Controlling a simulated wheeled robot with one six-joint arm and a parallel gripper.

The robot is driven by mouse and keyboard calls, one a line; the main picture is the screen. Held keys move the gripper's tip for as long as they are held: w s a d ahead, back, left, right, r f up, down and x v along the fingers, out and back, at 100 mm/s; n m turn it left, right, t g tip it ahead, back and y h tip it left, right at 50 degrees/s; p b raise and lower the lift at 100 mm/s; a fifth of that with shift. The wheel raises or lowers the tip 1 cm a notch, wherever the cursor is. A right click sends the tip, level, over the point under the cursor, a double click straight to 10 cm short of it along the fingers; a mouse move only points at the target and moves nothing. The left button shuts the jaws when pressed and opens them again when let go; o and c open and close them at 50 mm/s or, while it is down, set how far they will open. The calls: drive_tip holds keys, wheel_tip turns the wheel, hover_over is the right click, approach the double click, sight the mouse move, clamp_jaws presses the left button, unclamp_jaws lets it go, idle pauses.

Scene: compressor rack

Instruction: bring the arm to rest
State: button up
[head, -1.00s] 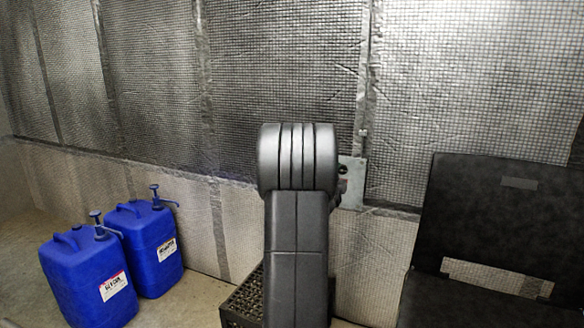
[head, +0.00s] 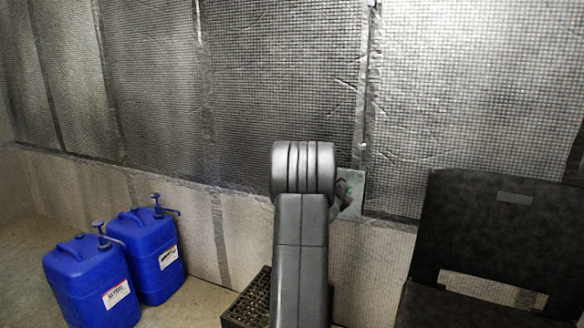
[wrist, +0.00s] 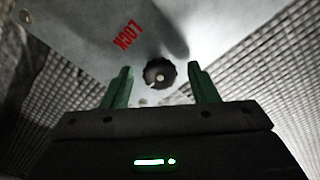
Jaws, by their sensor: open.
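My gripper (wrist: 160,88) shows in the wrist view with two green fingers apart and nothing between them. Ahead of the fingers is a grey metal plate (wrist: 85,35) with red "LOCK" lettering, seen upside down. A dark round fitting (wrist: 160,74) with a lighter centre sits on the plate, in line with the gap between the fingers. I cannot tell how far the fingertips are from it. In the head view my raised arm stands mid-picture and hides part of the plate (head: 355,184) on the wall. A small part of my gripper shows beside the arm there.
Two blue jugs with pump tops, one in front (head: 92,285) and one behind (head: 150,258), stand on the floor at the left. A dark crate (head: 245,303) is low behind my arm. A black chair-like panel (head: 495,235) stands at the right. A quilted foil wall (head: 270,80) runs behind.

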drive_tip(key=shift+n+p, duration=3.15)
drive_tip(key=shift+n, duration=1.65)
